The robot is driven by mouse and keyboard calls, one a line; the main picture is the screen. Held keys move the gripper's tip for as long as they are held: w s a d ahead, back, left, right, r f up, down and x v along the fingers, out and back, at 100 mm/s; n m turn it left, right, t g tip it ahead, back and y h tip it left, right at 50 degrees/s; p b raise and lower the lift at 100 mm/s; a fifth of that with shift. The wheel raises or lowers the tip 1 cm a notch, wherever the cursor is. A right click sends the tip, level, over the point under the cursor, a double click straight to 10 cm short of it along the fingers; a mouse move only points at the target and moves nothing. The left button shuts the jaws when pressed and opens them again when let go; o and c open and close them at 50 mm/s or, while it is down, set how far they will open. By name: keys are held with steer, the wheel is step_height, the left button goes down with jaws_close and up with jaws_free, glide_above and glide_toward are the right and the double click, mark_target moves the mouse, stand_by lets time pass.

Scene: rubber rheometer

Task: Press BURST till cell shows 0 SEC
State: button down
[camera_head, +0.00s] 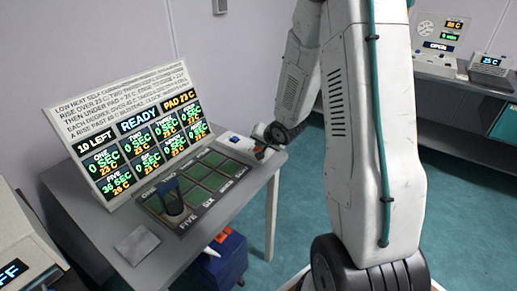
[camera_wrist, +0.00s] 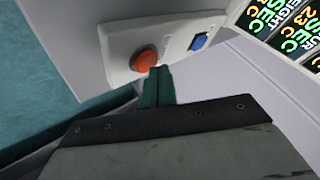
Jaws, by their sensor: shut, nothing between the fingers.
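A white button box (camera_head: 240,145) stands at the back right of the table; it also shows in the wrist view (camera_wrist: 120,45). It carries a red round button (camera_wrist: 144,60) and a blue switch (camera_wrist: 198,42). No BURST label is legible. My gripper (camera_wrist: 158,72) is shut and empty, its teal fingertips at the red button's edge; I cannot tell if they touch. In the head view my gripper (camera_head: 263,152) is beside the box. The display board (camera_head: 130,130) reads 10 LEFT, READY, PAD 23 C. Cell FIVE (camera_head: 118,184) shows 36 SEC, 26 C; the other readable cells show 0 SEC.
A dark blue cylinder (camera_head: 172,198) stands on the FIVE square of the green pad grid (camera_head: 210,172). A grey flat piece (camera_head: 137,245) lies on the table front. A blue bin (camera_head: 228,258) is below the table. Other instruments (camera_head: 437,45) stand at the back right.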

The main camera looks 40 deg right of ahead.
steer(key=shift+f, duration=0.65)
stand_by(1.0)
steer(key=shift+r, duration=1)
steer(key=shift+r, duration=2.55)
